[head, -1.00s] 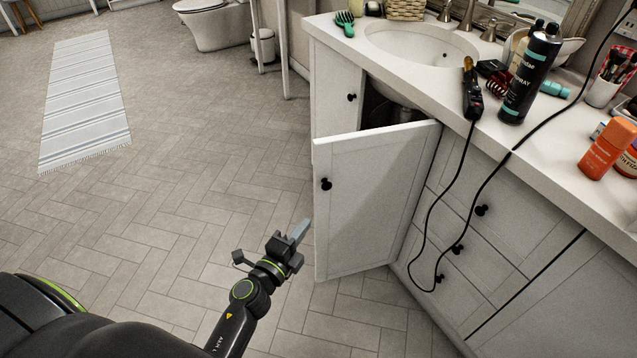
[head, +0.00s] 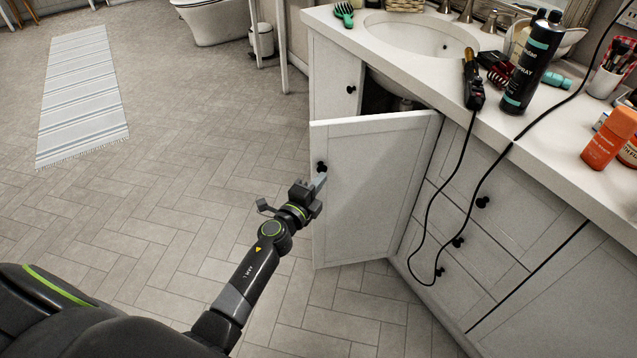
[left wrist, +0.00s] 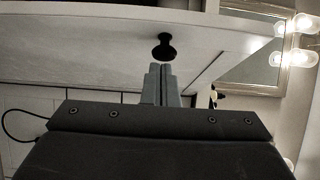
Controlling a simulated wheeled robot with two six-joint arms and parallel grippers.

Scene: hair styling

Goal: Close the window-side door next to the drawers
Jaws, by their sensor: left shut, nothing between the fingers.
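The white cabinet door (head: 365,190) under the sink stands open, swung out from the vanity, with its hinge side next to the drawers (head: 480,205). Its round black knob (head: 321,167) is near the upper free edge. My left gripper (head: 320,184) is shut and empty, its fingertips at the door's outer face just below the knob. In the left wrist view the shut fingertips (left wrist: 162,72) are close to the knob (left wrist: 164,47); I cannot tell whether they touch the door. My right gripper is not in view.
The other door (head: 335,85) is shut, and the dark cabinet opening shows between. Black cords (head: 425,225) hang over the drawer fronts. A black spray can (head: 532,65) and a hair tool (head: 473,85) stand or lie on the counter.

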